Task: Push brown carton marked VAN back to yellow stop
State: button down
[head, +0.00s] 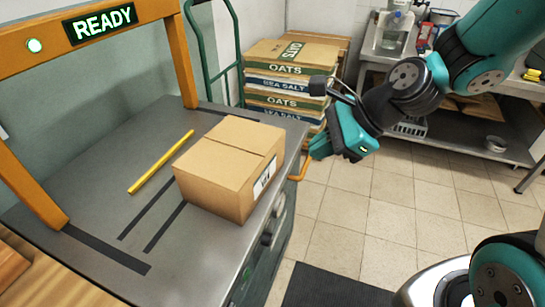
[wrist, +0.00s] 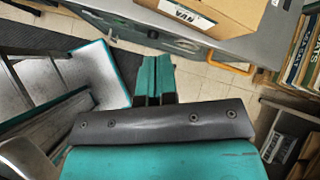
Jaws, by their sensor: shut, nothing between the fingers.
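The brown carton (head: 226,166) sits on the grey counter near its front edge, with a white label on its right-hand side. In the wrist view the carton (wrist: 228,12) shows at the top, its label reading VAN. The yellow stop (head: 161,162) is a thin bar lying on the counter behind the carton, with a clear gap between them. My gripper (head: 318,148) is off the counter to the right of the carton, apart from it. In the wrist view its fingers (wrist: 153,72) are together and hold nothing.
The grey counter (head: 95,215) has dark stripes on its top. An orange frame (head: 182,55) with a lit READY sign (head: 101,24) spans it. Stacked sacks (head: 285,85) and a green hand truck (head: 206,65) stand behind. Tiled floor (head: 345,215) is open to the right, with a dark mat (head: 330,287).

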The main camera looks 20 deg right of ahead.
aim_at(263, 163)
jog(key=w+a+f+m, duration=0.2)
jog(key=f, duration=0.1)
jog(key=w+a+f+m, duration=0.1)
jog(key=w+f+m, duration=0.1)
jog(key=w, duration=0.1)
jog(key=w+a+f+m+t, duration=0.1)
jog(key=w+a+f, duration=0.1)
jog(key=w+f, duration=0.1)
jog(key=shift+a+f+m, duration=0.3)
jog(key=shift+m, duration=0.1)
jog(key=shift+w+a, duration=0.4)
jog(key=shift+a, duration=0.1)
